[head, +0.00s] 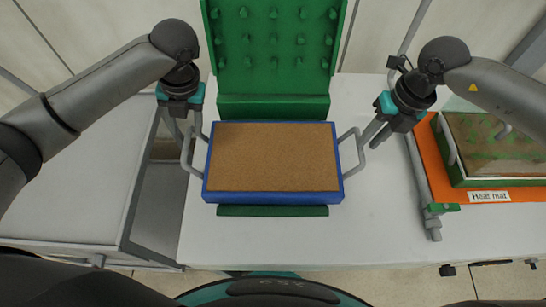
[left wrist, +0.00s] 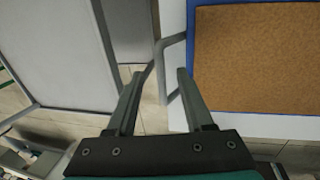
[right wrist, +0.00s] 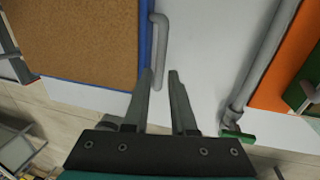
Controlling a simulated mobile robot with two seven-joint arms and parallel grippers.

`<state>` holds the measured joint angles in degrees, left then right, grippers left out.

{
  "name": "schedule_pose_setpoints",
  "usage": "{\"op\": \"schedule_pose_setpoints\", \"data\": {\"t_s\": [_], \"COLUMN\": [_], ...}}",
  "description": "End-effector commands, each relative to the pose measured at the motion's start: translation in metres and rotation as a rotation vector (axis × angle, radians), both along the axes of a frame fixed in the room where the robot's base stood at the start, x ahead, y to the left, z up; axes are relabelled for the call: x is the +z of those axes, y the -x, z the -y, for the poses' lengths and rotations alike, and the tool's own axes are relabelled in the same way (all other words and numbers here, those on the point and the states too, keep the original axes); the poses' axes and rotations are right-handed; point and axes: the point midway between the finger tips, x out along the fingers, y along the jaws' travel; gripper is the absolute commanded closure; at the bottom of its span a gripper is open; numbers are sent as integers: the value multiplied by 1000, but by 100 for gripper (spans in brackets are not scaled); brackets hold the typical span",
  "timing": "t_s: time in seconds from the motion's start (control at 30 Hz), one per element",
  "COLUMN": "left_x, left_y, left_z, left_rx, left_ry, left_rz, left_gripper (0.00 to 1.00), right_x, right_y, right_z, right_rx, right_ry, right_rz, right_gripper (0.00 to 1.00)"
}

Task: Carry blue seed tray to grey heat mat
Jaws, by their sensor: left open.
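A shallow blue seed tray (head: 272,197) with a brown fill lies level on a green stand. It has a grey bar handle at each end. My left gripper (head: 190,135) is open at the left handle (head: 187,155); in the left wrist view, that handle lies between the spread fingers. My right gripper (head: 368,143) is at the right handle (head: 360,160). In the right wrist view, its fingers are a little apart with the handle's end between them; contact is unclear. The mat labelled "Heat mat" (head: 430,165) at the right looks orange, not grey.
A green tray (head: 462,181) with a clear cover stands on the labelled mat. A tall green pegged panel (head: 270,50) rises behind the blue tray. A grey-framed table (head: 85,185) stands at the left.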

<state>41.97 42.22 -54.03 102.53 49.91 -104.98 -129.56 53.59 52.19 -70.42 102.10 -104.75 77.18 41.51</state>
Motion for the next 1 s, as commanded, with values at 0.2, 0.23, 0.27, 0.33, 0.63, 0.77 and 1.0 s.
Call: {"op": "schedule_pose_setpoints", "data": {"t_s": [0.2, 0.23, 0.27, 0.33, 0.63, 0.77, 1.0], "left_x": [-43, -48, -53, -61, -79, -79, -79], "left_y": [2, 2, 2, 2, 1, 1, 1], "left_z": [-8, -9, -10, -12, -15, -15, -15], "left_rx": [0, 1, 1, -1, -1, -1, -1], "left_ry": [-1, -1, -1, 0, 0, 0, 0], "left_rz": [-5, -4, -4, -2, 0, 1, 0], "left_gripper": [48, 48, 48, 48, 48, 48, 62], "right_x": [-43, -48, -52, -62, -79, -79, -79], "right_y": [2, 1, 1, 2, 1, 1, 1], "right_z": [-9, -10, -11, -13, -16, -16, -16], "right_rx": [2, 0, 0, 1, 1, 1, 1], "right_ry": [-1, -1, 0, -1, 0, 0, 0], "right_rz": [-4, -2, -2, -3, 0, 0, 0], "right_gripper": [75, 75, 75, 75, 75, 75, 90]}}
